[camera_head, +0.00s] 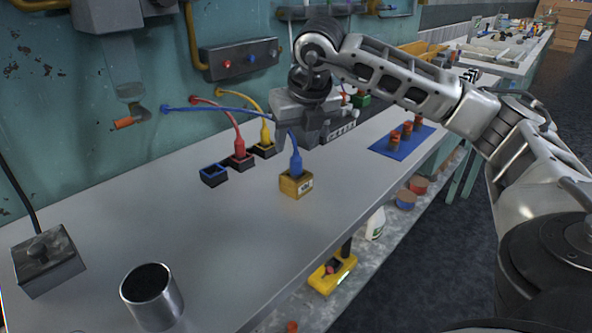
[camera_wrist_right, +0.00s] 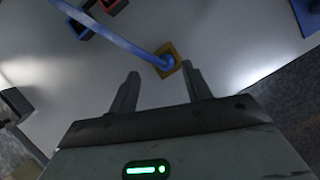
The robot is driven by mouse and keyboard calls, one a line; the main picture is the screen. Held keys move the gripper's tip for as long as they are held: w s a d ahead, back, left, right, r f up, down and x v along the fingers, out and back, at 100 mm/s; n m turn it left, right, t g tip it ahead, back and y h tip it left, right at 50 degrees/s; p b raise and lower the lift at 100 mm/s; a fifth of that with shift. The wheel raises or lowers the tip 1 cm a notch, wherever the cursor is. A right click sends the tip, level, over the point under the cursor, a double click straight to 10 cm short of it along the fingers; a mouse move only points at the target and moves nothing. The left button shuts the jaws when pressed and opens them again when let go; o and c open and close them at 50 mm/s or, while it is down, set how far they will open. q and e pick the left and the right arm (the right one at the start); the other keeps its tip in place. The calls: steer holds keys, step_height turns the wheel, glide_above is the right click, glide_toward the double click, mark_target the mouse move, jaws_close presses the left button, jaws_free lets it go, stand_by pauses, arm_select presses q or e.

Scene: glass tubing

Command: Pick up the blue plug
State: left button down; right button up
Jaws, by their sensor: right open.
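The blue plug (camera_head: 296,163) stands upright on a small yellow-brown block (camera_head: 297,186) near the table's front edge. A blue cable runs from its top to the wall at the left. In the wrist view the plug (camera_wrist_right: 164,62) shows over the block (camera_wrist_right: 174,50), just beyond the gap between my fingertips. My right gripper (camera_head: 302,138) is open and empty, above and behind the plug in the head view. The wrist view shows its two fingers (camera_wrist_right: 159,76) spread apart. My left gripper is in neither view.
A blue-rimmed socket (camera_head: 213,175) stands empty left of the block. A red plug (camera_head: 238,148) and a yellow plug (camera_head: 265,134) stand in dark sockets behind. A metal cup (camera_head: 172,305) and a grey box (camera_head: 46,262) are at the near left. A blue mat (camera_head: 385,147) lies right.

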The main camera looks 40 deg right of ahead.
mark_target(296, 152)
steer(key=x, duration=0.4)
steer(key=shift+s+d+f, duration=0.2)
steer(key=shift+d, duration=0.15)
steer(key=shift+w+f, duration=0.2)
steer(key=shift+f, duration=0.25)
jaws_close()
